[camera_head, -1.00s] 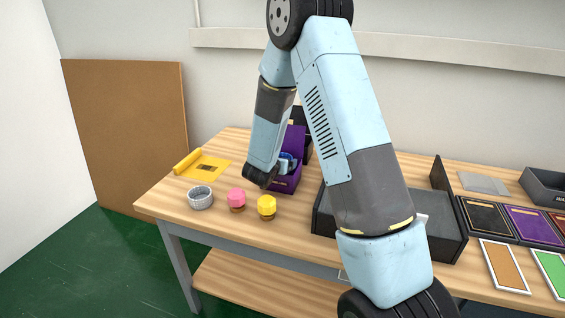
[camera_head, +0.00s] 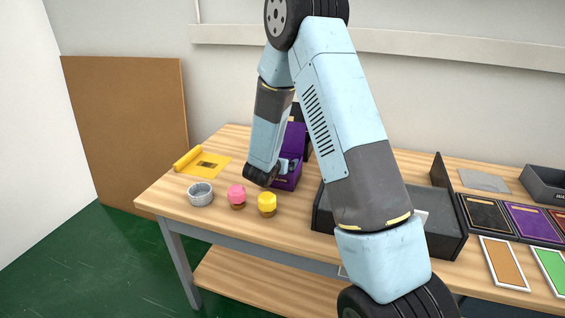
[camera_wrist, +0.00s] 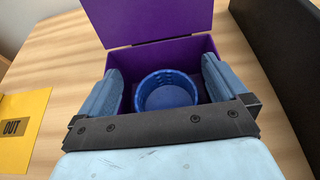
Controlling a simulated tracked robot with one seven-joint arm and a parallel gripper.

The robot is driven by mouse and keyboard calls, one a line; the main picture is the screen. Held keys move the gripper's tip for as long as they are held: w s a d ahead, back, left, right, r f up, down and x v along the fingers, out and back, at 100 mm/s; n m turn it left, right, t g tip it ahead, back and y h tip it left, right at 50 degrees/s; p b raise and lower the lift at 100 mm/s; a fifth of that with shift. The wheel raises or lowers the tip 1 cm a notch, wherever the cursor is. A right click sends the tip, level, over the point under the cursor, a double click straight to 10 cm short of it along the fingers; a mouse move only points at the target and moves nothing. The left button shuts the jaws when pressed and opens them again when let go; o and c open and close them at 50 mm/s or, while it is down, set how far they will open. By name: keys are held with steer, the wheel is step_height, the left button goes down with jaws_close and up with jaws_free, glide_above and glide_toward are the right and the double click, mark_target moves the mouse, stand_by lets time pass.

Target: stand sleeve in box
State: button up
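The blue round sleeve (camera_wrist: 167,91) stands upright inside the purple box (camera_wrist: 185,47), its ribbed rim and open top facing the wrist camera. The box's lid (camera_wrist: 150,18) is open at the back. My gripper (camera_wrist: 162,85) is open, with one finger on each side of the sleeve and a narrow gap at both sides. In the head view, the purple box (camera_head: 287,184) sits near the table's middle, and my gripper (camera_head: 287,164) reaches into it from above. The sleeve cannot be made out there, and my wrist hides part of the box.
A grey round cup (camera_head: 200,195), a pink-topped piece (camera_head: 237,194) and a yellow-topped piece (camera_head: 267,203) stand left of the box. A yellow mat (camera_head: 211,166) lies behind them. A dark tray (camera_head: 447,228) is to the right, partly behind my arm.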

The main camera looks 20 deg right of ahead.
steer(key=shift+r, duration=0.2)
steer(key=r+v, duration=0.1)
steer(key=v, duration=1.1)
steer(key=s+d+r+m+g+h, duration=0.2)
steer(key=s+d+r+m+g, duration=0.5)
steer(key=s+d+r+m, duration=0.8)
steer(key=s+a+r+m+y, duration=0.4)
steer(key=s+m, duration=0.3)
steer(key=s, duration=0.1)
steer(key=s+a+r+m+t+y, duration=0.1)
steer(key=s+a+r+m+y, duration=0.3)
steer(key=s+m, duration=0.3)
steer(key=shift+s+a+y, duration=0.2)
steer(key=shift+s+y, duration=0.5)
steer(key=shift+s, duration=0.2)
steer(key=shift+w, duration=0.1)
